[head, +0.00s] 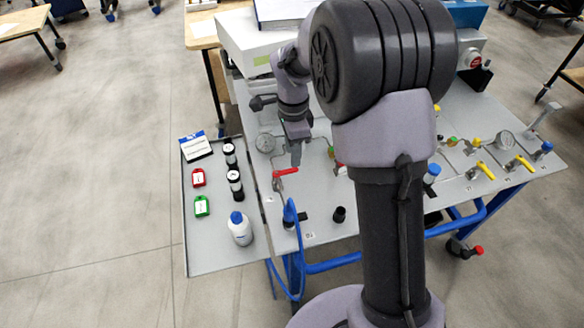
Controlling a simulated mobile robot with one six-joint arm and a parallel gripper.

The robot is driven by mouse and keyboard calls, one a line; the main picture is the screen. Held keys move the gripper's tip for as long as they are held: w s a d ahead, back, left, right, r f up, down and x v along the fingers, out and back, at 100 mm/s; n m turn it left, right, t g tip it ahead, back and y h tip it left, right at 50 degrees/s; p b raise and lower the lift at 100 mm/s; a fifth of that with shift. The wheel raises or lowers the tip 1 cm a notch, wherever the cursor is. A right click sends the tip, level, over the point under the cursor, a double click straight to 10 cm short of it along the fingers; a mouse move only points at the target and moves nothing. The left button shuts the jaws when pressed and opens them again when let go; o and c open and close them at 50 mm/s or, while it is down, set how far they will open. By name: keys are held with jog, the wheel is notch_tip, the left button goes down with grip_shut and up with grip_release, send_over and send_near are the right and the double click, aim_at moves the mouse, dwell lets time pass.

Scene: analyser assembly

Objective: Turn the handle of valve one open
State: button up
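A valve with a red lever handle (285,173) is at the left front of the grey panel table (385,218). The lever lies roughly left to right, and I cannot read a valve number there. My gripper (296,160) points down just above and beside the red handle's right end. Whether it touches the handle, and whether its fingers are open or shut, cannot be told at this size. Another red part (340,168) shows partly behind my arm. Valves with yellow handles (486,171) stand at the right.
A gauge (265,143) stands behind the red handle. A blue hose (290,222) curves up at the table's front left. A side tray (190,240) holds a white bottle (240,229), dark vials (235,184) and red and green tags. My arm hides the panel's middle.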

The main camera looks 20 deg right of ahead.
aim_at(293, 170)
notch_tip(293, 170, down, 6)
jog(key=shift+r+b, duration=0.25)
jog(key=shift+b, duration=0.5)
grip_shut()
